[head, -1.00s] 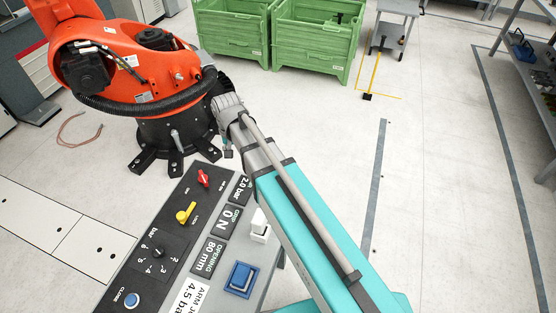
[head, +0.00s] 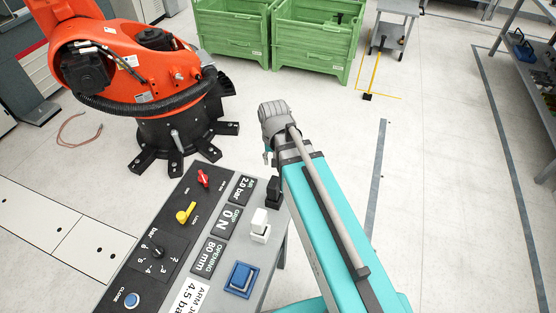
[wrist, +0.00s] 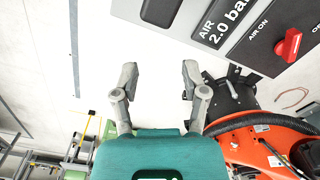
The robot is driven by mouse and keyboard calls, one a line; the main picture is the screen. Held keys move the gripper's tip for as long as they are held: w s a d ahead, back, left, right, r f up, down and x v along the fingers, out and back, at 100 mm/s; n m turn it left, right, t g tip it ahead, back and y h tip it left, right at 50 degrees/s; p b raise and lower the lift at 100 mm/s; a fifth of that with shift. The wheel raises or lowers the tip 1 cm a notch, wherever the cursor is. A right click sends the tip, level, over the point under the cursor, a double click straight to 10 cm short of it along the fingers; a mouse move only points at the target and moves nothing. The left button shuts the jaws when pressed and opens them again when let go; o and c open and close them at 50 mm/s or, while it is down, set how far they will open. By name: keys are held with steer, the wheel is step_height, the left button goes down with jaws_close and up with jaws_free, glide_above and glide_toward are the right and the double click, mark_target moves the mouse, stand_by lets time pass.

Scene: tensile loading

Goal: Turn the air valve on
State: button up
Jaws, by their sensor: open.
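The air valve is a small red knob (head: 203,178) at the far end of the grey control panel (head: 222,215). In the wrist view the red knob (wrist: 288,45) sits on a black plate marked "AIR ON", at the upper right. My gripper (wrist: 157,78) is open and empty, its two grey fingers spread apart. The knob is outside the fingers, off to their right in that view. In the head view my arm's grey end (head: 277,120) is to the right of the panel, apart from the knob; the fingertips are hard to make out there.
The panel also carries a yellow lever (head: 186,212), a black dial (head: 157,252) and blue buttons (head: 241,277). A black block (head: 273,190) and a white block (head: 260,222) stand at its right edge. An orange robot (head: 140,70) stands behind. Green crates (head: 315,40) are farther back.

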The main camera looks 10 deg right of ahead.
steer(key=shift+s+d, duration=0.35)
steer(key=shift+d, duration=0.2)
steer(key=shift+n, duration=0.5)
steer(key=s+d, duration=0.1)
steer(key=d, duration=0.1)
steer(key=s+d, duration=0.2)
steer(key=shift+s+d, duration=0.3)
steer(key=shift+d, duration=0.05)
